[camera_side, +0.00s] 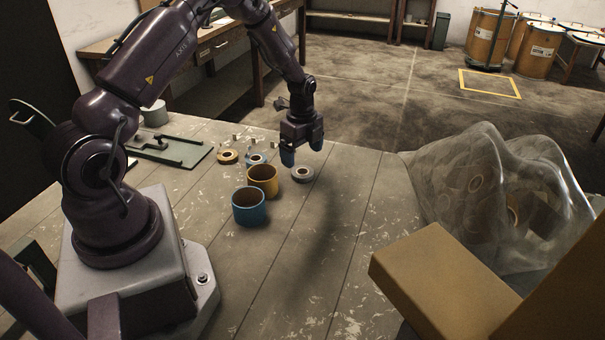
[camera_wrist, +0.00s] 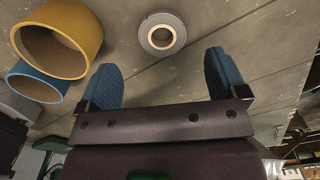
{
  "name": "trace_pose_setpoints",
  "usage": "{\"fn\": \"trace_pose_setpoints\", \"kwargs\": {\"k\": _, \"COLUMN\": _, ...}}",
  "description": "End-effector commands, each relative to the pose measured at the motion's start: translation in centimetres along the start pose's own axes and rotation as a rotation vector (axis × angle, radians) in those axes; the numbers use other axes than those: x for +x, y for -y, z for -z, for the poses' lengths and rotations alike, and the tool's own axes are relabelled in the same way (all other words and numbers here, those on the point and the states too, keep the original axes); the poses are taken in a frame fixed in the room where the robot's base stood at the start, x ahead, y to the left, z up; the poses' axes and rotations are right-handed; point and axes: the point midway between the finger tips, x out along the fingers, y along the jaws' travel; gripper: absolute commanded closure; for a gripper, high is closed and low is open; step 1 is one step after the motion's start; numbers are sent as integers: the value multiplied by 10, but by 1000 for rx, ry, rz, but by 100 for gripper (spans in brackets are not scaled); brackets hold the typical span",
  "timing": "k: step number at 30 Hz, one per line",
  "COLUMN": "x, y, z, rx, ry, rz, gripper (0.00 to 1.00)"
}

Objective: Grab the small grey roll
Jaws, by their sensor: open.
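The small grey roll (camera_side: 302,174) lies flat on the wooden table, just right of the yellow roll. In the wrist view the grey roll (camera_wrist: 160,33) shows its pale core, ahead of the space between my fingertips and apart from them. My gripper (camera_side: 303,152) hangs above the table near the grey roll, open and empty. Its two blue fingers (camera_wrist: 163,75) are spread wide in the wrist view.
A yellow roll (camera_side: 263,180) and a blue roll (camera_side: 249,206) stand close left of the grey one. Smaller rolls (camera_side: 228,156) lie behind. A clear plastic bag (camera_side: 462,185) and a cardboard box (camera_side: 440,285) are at right. The table's middle front is clear.

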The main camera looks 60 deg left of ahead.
Motion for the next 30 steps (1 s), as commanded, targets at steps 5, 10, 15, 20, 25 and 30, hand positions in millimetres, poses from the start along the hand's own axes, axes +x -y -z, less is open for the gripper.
{"fn": "trace_pose_setpoints", "kwargs": {"k": 5, "x": 14, "y": 1, "z": 0, "rx": 1, "ry": 1, "rz": -2, "gripper": 9}}
{"fn": "trace_pose_setpoints", "kwargs": {"k": 10, "x": 41, "y": 2, "z": -1, "rx": 0, "ry": 1, "rz": -2, "gripper": 9}}
{"fn": "trace_pose_setpoints", "kwargs": {"k": 15, "x": 54, "y": 3, "z": -1, "rx": 1, "ry": 2, "rz": 1, "gripper": 9}}
{"fn": "trace_pose_setpoints", "kwargs": {"k": 20, "x": 55, "y": 3, "z": -1, "rx": 1, "ry": 2, "rz": 3, "gripper": 9}}
{"fn": "trace_pose_setpoints", "kwargs": {"k": 25, "x": 55, "y": 3, "z": -1, "rx": 1, "ry": 2, "rz": 2, "gripper": 34}}
{"fn": "trace_pose_setpoints", "kwargs": {"k": 30, "x": 55, "y": 3, "z": -1, "rx": 1, "ry": 2, "rz": 2, "gripper": 62}}
